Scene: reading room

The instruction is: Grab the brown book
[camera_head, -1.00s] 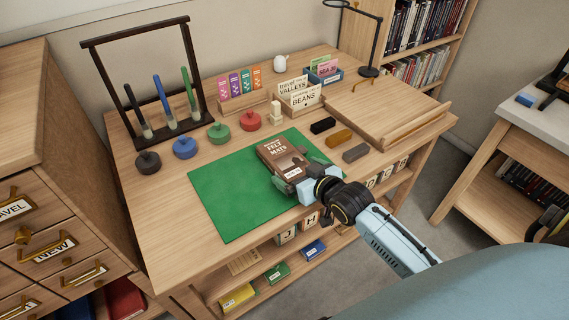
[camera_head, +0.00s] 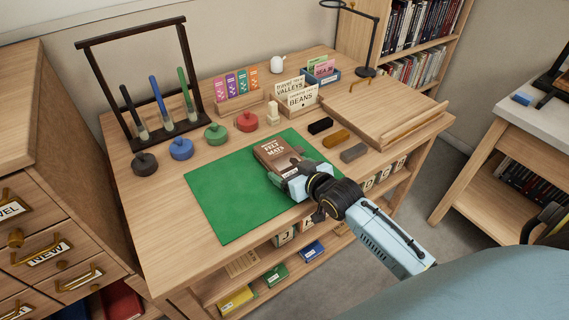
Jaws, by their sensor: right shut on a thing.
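The brown book (camera_head: 275,152), titled Felt Mats, lies at the upper right part of the green mat (camera_head: 225,200) on the wooden table. My right gripper (camera_head: 288,172) is at the book's near right edge and is shut on it, with one finger over the cover. The gripper hides the book's lower right part. I cannot tell whether the book is raised off the mat. My left gripper is not in view.
Black, brown and grey blocks (camera_head: 338,137) lie right of the mat. Several round coloured weights (camera_head: 216,134) stand left and behind it. A card holder (camera_head: 300,98) stands behind the book. A raised wooden board (camera_head: 385,108) is at the right. The mat's left part is clear.

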